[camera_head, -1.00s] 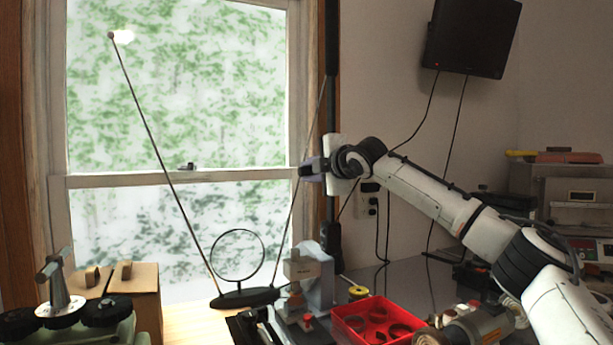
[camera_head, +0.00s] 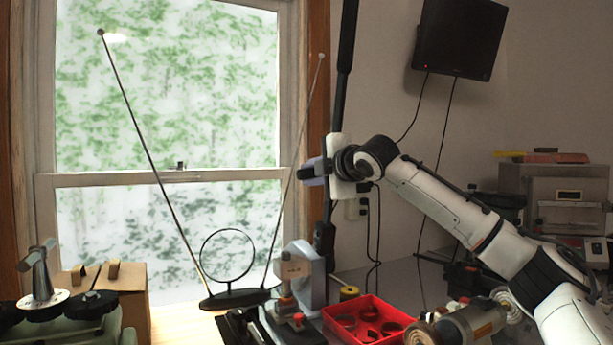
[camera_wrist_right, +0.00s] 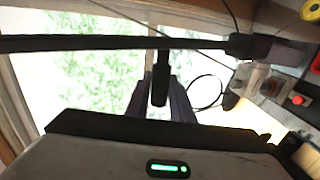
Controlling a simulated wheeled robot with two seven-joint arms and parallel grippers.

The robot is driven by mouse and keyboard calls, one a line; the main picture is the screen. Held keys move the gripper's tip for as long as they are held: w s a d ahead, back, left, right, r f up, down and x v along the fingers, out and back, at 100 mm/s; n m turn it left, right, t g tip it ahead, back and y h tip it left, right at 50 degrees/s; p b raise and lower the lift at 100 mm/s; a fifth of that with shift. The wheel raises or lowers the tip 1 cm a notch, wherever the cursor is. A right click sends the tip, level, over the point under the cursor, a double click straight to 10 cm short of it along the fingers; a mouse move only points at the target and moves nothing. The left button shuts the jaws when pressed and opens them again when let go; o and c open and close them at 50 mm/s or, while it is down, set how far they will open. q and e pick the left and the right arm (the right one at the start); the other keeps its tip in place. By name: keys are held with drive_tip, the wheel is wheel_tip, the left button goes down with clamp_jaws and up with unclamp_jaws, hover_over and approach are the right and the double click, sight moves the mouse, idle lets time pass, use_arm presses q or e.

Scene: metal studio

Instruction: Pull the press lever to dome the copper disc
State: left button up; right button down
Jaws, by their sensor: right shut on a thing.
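The press lever (camera_head: 346,50) is a long black bar that rises past the window frame, its top leaning right. A thick black block (camera_head: 325,245) is at its lower end. My right gripper (camera_head: 312,171) is at the lever's middle, shut on it. In the right wrist view the lever (camera_wrist_right: 80,43) crosses the top, and a short black peg (camera_wrist_right: 160,85) on it sits between the dark fingers of the right gripper (camera_wrist_right: 161,105). A grey-white machine (camera_head: 312,278) stands below the lever. I cannot make out a copper disc. My left gripper is out of view.
A red tray (camera_head: 372,306) with dark round pieces and a yellow spool (camera_head: 349,293) stand near the machine. A motor-like device (camera_head: 462,328) lies under my right arm.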

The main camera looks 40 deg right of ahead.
drive_tip(key=shift+s+a+f, duration=0.1)
drive_tip(key=shift+f, duration=0.15)
